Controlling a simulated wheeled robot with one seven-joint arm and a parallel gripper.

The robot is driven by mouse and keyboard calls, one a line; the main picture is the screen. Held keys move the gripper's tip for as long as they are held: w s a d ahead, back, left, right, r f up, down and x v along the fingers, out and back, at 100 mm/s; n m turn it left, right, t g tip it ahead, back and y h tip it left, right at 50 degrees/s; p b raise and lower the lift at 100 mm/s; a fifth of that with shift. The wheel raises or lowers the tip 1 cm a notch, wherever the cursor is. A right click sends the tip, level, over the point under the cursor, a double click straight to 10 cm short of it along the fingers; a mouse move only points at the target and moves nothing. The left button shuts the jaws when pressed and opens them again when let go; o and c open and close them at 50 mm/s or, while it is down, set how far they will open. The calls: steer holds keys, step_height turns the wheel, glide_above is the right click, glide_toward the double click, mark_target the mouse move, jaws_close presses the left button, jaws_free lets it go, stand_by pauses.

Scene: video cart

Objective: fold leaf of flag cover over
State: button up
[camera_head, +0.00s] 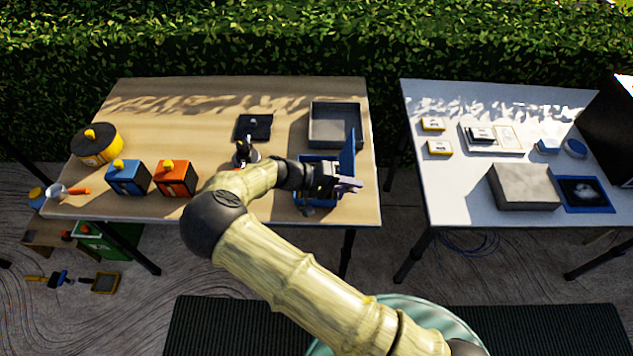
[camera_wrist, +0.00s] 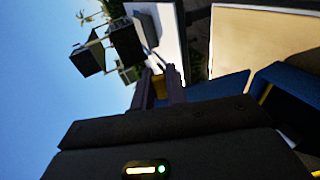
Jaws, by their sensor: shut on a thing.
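The flag cover is a blue box-like thing (camera_head: 312,200) near the front right corner of the wooden table. Its blue leaf (camera_head: 347,152) stands up nearly upright at the box's right side. My gripper (camera_head: 350,185) is at the leaf's lower front part, with my wrist above the box and hiding much of it. In the wrist view my gripper (camera_wrist: 160,88) is shut on a small yellow piece (camera_wrist: 158,85), which looks like a tab of the leaf. The blue leaf (camera_wrist: 222,90) shows just beside the fingers, and the blue box (camera_wrist: 290,85) lies farther right.
A grey tray (camera_head: 334,143) stands right behind the box. A black pad (camera_head: 253,127), an orange box (camera_head: 175,178), a blue box with a yellow knob (camera_head: 126,178) and a yellow round pot (camera_head: 96,146) stand to the left. A gap separates the white table (camera_head: 450,190).

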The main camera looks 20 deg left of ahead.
steer(key=shift+v, duration=0.75)
steer(key=shift+a+f, duration=0.1)
steer(key=shift+a, duration=0.05)
steer(key=shift+s+a+b, duration=0.15)
steer(key=shift+a+b, duration=0.2)
steer(key=shift+a, duration=0.45)
steer(key=o, duration=0.7)
steer(key=shift+s, duration=0.15)
steer(key=shift+s+a+r+p, duration=0.1)
steer(key=shift+s+p, duration=0.2)
steer(key=shift+s, duration=0.4)
steer(key=shift+s+a+r+p, duration=0.15)
steer(key=shift+s+p, duration=0.1)
steer(key=shift+s, duration=0.5)
steer(key=shift+s+a+r+p, duration=0.1)
steer(key=shift+s+p, duration=0.2)
steer(key=shift+s, duration=0.4)
